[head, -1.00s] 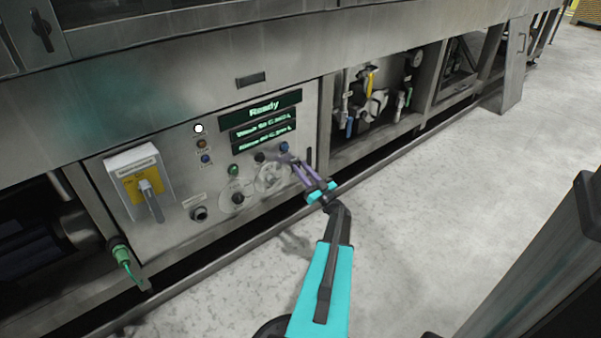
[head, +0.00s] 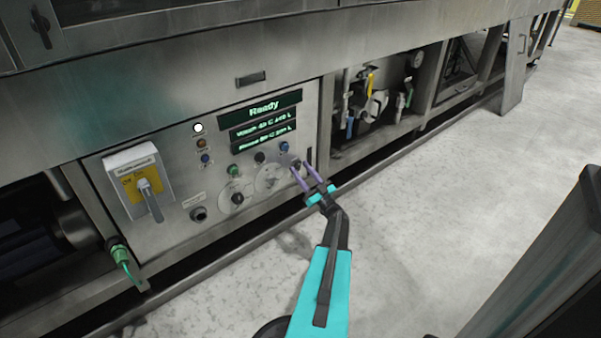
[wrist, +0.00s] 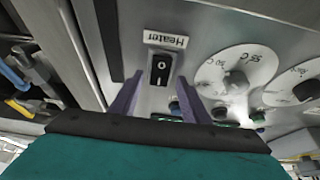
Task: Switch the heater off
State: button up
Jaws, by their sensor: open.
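The heater switch (wrist: 160,68) is a black rocker marked O and I, under a white label reading "Heater" (wrist: 165,40) that appears upside down in the wrist view. Which side of the rocker is pressed in I cannot tell. My gripper (wrist: 158,88) is open and empty, with one purple finger on each side of the switch in that view. Whether the fingertips touch the panel is unclear. In the head view my gripper (head: 300,166) is at the lower right of the control panel (head: 190,225), and I cannot make out the switch behind the fingers.
Dials (wrist: 235,75) sit beside the switch. The panel also carries a green display reading "Ready" (head: 263,111), several small buttons, and a yellow-and-white main switch (head: 140,182). Pipes and valves (head: 375,100) fill the open bay to the right. The floor (head: 440,200) in front is clear.

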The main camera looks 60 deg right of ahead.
jog(key=shift+p+v, duration=0.3)
jog(key=shift+v, duration=0.45)
jog(key=p+v, duration=0.3)
jog(key=v, duration=0.9)
jog(key=shift+s+a, duration=0.1)
jog(key=shift+s, duration=0.1)
